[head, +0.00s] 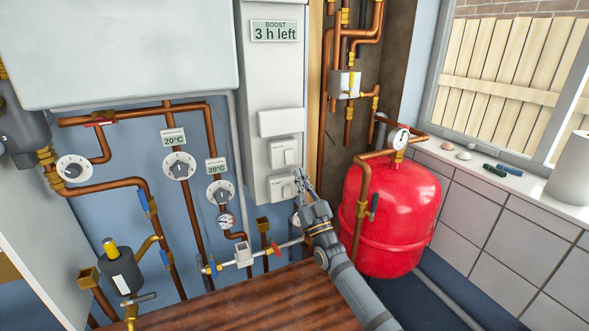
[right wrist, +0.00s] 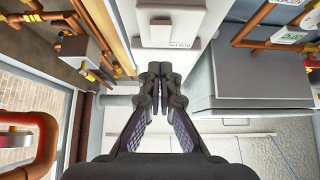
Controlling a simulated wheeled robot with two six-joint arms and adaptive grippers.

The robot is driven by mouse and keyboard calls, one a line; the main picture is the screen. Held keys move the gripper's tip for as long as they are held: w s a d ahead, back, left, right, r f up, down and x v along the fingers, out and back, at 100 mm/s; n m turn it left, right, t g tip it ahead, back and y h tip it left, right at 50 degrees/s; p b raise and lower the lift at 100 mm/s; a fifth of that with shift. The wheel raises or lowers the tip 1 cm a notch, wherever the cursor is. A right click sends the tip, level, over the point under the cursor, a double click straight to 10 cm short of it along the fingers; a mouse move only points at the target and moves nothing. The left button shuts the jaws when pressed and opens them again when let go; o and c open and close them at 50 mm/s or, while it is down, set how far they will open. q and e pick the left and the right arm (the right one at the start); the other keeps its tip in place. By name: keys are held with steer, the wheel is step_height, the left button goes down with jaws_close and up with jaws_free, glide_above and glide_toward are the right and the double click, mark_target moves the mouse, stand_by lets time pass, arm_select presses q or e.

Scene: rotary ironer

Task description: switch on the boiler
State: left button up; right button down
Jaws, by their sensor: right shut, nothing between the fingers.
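The boiler seems to be the large white casing (head: 120,50) on the wall at the upper left in the head view. An upper rocker switch (head: 284,153) and a lower rocker switch (head: 282,187) sit on the panel. My right gripper (head: 299,178) is shut and empty, its tips at the right side of the lower switch; I cannot tell whether they touch. The right wrist view shows the closed fingers (right wrist: 160,80) pointing toward a white plate (right wrist: 165,32). My left gripper is out of view.
A red tank (head: 400,215) with a gauge (head: 400,139) stands right of my right arm. Copper pipes, dials (head: 179,165) and valves cover the wall at left. A wooden surface (head: 230,300) lies below. A windowsill (head: 500,170) with small objects is at right.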

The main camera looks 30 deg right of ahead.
mark_target(290, 160)
steer(key=shift+w+d, duration=0.15)
steer(key=shift+w, duration=2.15)
steer(key=shift+f, duration=0.1)
